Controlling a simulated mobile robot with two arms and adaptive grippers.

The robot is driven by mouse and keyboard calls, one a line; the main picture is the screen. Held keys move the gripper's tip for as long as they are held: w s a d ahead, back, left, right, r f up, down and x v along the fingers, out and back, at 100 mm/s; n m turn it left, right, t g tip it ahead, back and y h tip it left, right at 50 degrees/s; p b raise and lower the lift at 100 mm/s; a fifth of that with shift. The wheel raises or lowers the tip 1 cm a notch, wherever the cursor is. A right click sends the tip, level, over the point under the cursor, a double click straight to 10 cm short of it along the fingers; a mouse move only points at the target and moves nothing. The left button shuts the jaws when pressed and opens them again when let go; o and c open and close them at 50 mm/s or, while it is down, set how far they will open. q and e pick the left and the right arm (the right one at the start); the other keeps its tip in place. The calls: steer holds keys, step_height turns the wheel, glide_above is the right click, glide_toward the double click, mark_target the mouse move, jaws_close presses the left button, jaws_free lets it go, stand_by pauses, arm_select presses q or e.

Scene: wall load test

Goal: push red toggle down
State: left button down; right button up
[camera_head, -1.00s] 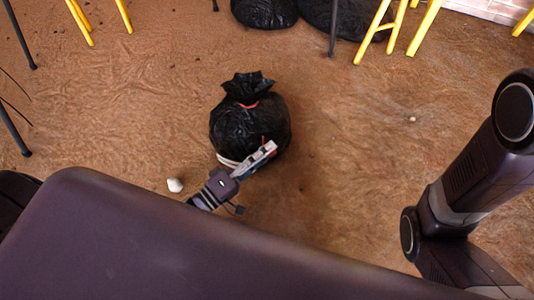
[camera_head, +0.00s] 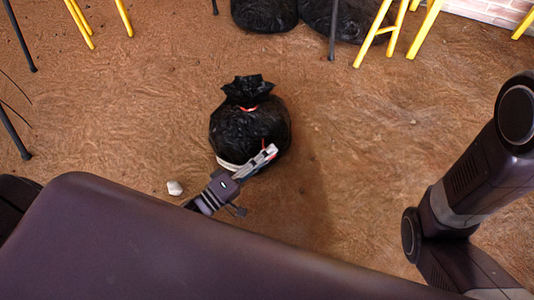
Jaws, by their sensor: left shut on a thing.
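No red toggle shows in the head view. A black plastic bag (camera_head: 247,128), tied at the top with a red tie, stands on the brown floor. Another bit of red shows on its right side by my fingers. My left gripper (camera_head: 262,160) reaches up from behind my dark body and lies against the bag's lower front. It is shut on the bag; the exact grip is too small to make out. A pale band shows at the bag's lower left, partly hidden by the gripper. My right arm shows at the right, but its gripper is out of view.
A white stone (camera_head: 175,188) lies on the floor left of my gripper. More black bags (camera_head: 265,14) lie at the back, near yellow legs (camera_head: 425,28) and thin dark legs (camera_head: 333,30). A brick wall edge is at the top right. The floor right of the bag is clear.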

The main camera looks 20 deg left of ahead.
arm_select(q)
step_height(320, 180, down, 7)
steer(key=b, duration=0.2)
steer(key=shift+r, duration=0.2)
steer(key=c, duration=1.9)
jaws_free()
steer(key=shift+f, duration=0.1)
steer(key=shift+c, duration=0.2)
steer(key=shift+o, duration=0.5)
steer(key=shift+s+a, duration=0.1)
steer(key=shift+s, duration=0.05)
steer(key=v, duration=0.7)
steer(key=shift+s, duration=0.1)
